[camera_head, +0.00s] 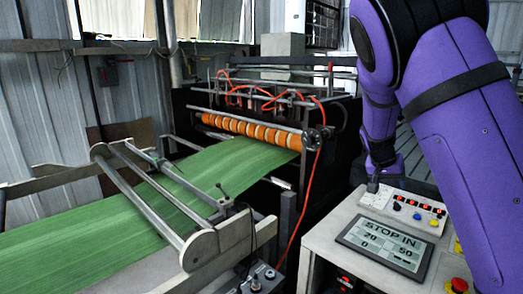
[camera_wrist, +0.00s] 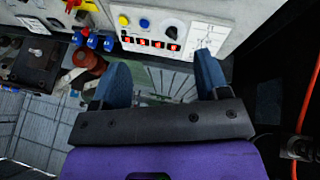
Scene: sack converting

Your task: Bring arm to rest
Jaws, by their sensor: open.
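My purple arm (camera_head: 455,110) reaches down from the upper right in the head view. My gripper (camera_head: 373,185) is at the far left end of the switch panel on the console; whether it touches cannot be told. In the wrist view my gripper (camera_wrist: 160,72) shows two blue fingers spread apart with nothing between them. The switch panel (camera_wrist: 165,30) lies just beyond the fingertips, with yellow and blue buttons, a black knob and lit orange switches.
To the left, a green sheet (camera_head: 150,200) runs under orange rollers (camera_head: 250,130). A red hose (camera_head: 305,200) hangs beside the machine.

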